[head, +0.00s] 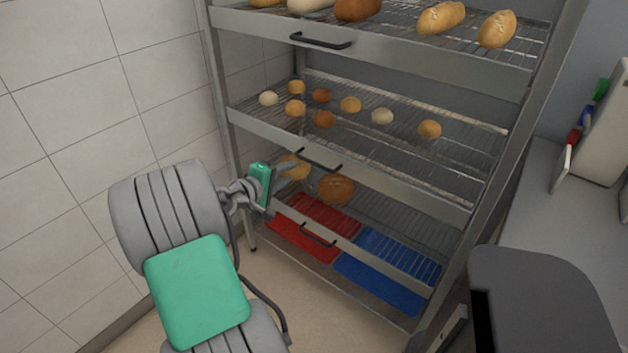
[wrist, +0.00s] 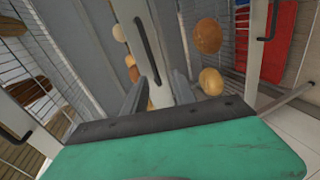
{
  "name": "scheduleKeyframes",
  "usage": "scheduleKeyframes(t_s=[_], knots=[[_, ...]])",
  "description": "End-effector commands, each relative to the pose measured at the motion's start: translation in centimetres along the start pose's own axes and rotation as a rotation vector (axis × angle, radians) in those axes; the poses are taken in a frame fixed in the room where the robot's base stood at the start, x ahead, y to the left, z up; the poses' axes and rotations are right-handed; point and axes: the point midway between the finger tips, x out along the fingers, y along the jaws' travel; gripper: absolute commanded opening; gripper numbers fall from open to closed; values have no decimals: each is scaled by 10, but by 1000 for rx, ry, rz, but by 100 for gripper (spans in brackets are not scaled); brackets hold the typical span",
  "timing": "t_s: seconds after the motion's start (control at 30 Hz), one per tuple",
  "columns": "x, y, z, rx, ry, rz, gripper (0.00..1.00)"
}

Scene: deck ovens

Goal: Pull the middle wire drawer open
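The middle wire drawer (head: 375,177) has a metal front with a black bar handle (head: 319,160) and holds several small rolls. It looks pushed in, level with the rack's other drawers. My gripper (head: 293,170) is just in front of and left of this handle. In the wrist view my gripper (wrist: 158,92) has its two fingers apart with nothing held between them. The dark handle (wrist: 149,45) runs lengthwise ahead of the fingers, roughly in line with the gap. I cannot tell whether the fingertips touch the drawer front.
The top drawer (head: 400,52) with loaves is above. The bottom drawer (head: 350,247) has its own handle (head: 318,235); red (head: 312,222) and blue (head: 385,270) trays show there. A tiled wall (head: 80,130) is at left, a grey counter (head: 570,230) at right.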

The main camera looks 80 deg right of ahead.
Motion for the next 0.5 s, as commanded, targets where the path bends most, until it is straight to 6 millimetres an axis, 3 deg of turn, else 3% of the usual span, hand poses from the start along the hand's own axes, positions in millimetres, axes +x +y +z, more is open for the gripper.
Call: scheduleKeyframes(t_s=[0.03,0.1,0.5], knots=[[16,-2,13,-34,-30,43,32],[26,5,22,-63,-49,78,32],[92,14,26,-63,-54,81,32]])
